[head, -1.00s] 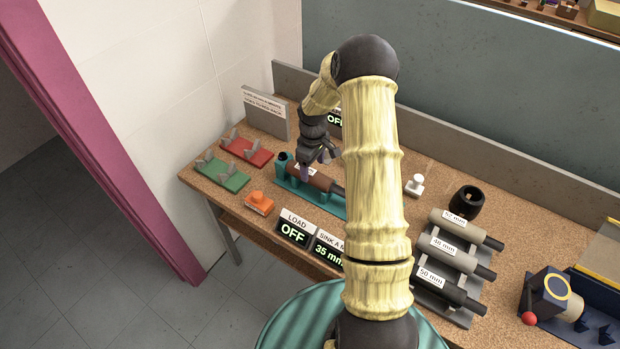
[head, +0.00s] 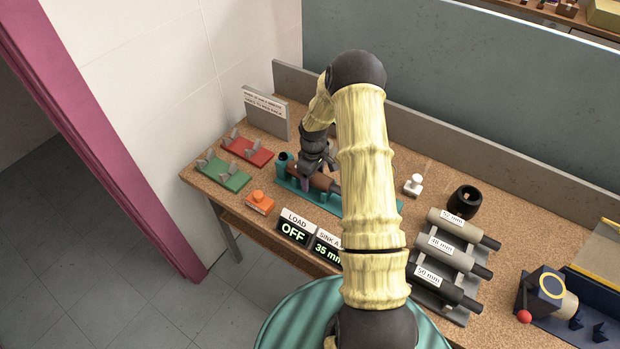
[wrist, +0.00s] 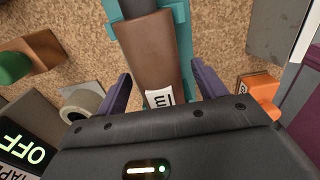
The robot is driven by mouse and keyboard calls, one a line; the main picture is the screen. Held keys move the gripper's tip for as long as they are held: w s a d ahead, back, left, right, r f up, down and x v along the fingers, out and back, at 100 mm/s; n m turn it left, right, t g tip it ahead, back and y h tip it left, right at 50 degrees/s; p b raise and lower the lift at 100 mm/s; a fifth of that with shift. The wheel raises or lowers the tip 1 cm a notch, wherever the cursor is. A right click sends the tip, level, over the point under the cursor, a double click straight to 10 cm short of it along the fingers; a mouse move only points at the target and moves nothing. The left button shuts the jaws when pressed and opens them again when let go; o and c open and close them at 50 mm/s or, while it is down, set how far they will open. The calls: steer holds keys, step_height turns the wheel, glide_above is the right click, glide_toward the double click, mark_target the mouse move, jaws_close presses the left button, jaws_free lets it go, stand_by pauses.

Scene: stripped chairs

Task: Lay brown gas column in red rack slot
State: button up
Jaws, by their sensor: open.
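The brown gas column (head: 324,183) lies in a teal cradle (head: 293,189) on the cork-topped bench. It also shows in the wrist view (wrist: 150,55), with a white label at its near end. My gripper (head: 318,175) is down over the column. In the wrist view its two purple fingers (wrist: 160,92) stand open, one on each side of the column, with gaps between. The red rack (head: 247,150) sits at the back left of the bench, with grey upright supports and nothing lying in it.
A green rack (head: 223,175) stands beside the red one. An orange button (head: 260,201) and LOAD display (head: 294,229) are in front. Several labelled columns lie in a grey rack (head: 455,313) at right, near a black cup (head: 465,202). A sign board (head: 266,112) stands behind.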

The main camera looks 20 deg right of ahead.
jaws_close()
steer(key=shift+r, duration=0.1)
step_height(320, 180, up, 10)
steer(key=shift+f+b, duration=0.1)
steer(key=shift+b, duration=0.85)
